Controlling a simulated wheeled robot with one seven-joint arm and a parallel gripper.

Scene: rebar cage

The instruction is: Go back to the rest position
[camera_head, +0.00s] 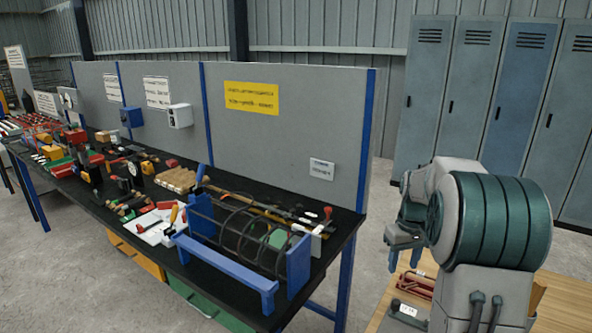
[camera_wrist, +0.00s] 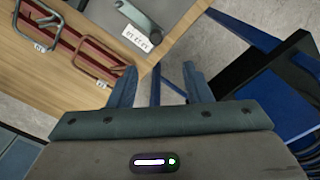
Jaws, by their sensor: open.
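My gripper (camera_head: 403,260) hangs at the right in the head view, above the edge of a wooden table. In the wrist view its two fingers stand apart with nothing between them (camera_wrist: 160,78), so it is open and empty. The rebar cage (camera_head: 245,228) of dark bars and rings rests in a blue frame (camera_head: 228,272) at the near end of the black workbench. My gripper is well to the right of the cage and apart from it.
The black workbench (camera_head: 342,225) is crowded with tools. Lockers (camera_head: 425,95) stand behind my arm. Bare floor lies between bench and table.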

